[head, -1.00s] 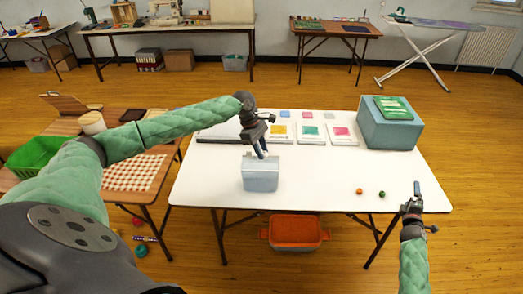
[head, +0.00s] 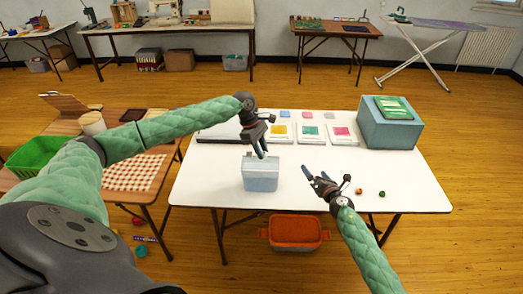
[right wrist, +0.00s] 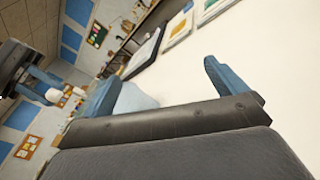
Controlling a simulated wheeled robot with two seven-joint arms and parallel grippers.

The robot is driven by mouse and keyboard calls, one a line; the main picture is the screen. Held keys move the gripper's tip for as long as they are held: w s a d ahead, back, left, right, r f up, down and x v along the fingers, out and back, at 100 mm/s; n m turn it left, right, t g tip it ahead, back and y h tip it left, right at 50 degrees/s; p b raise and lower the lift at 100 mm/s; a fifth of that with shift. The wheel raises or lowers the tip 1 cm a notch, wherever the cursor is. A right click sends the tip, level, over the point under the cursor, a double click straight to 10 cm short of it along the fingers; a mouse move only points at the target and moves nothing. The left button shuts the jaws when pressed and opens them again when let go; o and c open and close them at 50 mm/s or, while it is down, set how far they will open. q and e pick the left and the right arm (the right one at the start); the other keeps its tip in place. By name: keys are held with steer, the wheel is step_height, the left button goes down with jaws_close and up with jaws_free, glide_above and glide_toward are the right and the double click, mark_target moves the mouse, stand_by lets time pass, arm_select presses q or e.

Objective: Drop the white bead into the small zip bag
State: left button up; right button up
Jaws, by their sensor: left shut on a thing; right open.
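The small zip bag (head: 260,176) is pale blue and see-through. It stands upright near the front edge of the white table and shows partly behind a finger in the right wrist view (right wrist: 135,98). My left gripper (head: 262,153) is above the bag. In the right wrist view the same gripper (right wrist: 42,84) is shut on the white bead (right wrist: 53,95); the bead is hard to make out in the head view. My right gripper (head: 318,178) is open and empty, to the right of the bag; its spread fingers show in its wrist view (right wrist: 163,84).
An orange bead (head: 359,191) and a green bead (head: 382,194) lie right of my right gripper. Flat white cards with coloured squares (head: 311,133) lie at the back. A blue box (head: 390,132) stands back right. An orange-lined bin (head: 295,233) is under the table (head: 300,160).

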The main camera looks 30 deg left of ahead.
mark_target(270, 185)
steer(key=s+a+f+n+g, duration=0.2)
steer(key=s+a+n, duration=0.1)
steer(key=s+a+f+n+g, duration=0.1)
steer(key=s+a+n+g, duration=0.1)
steer(key=s+a+n, duration=0.2)
steer(key=s+a+f+n+g, duration=0.2)
steer(key=s+a+n, duration=0.1)
steer(key=s+a, duration=0.1)
steer(key=shift+s+f+n, duration=0.25)
steer(key=shift+f+n, duration=0.05)
steer(key=shift+x, duration=4.85)
jaws_close()
steer(key=c, duration=0.5)
jaws_free()
steer(key=shift+c, duration=0.2)
arm_select(q)
steer(key=shift+a+p, duration=1.25)
steer(key=shift+a, duration=1.3)
arm_select(e)
steer(key=shift+r, duration=1.3)
arm_select(q)
steer(key=shift+w+a+f+p, duration=0.15)
steer(key=shift+a+p, duration=0.85)
steer(key=shift+a, duration=1.55)
arm_select(e)
steer(key=shift+r, duration=1)
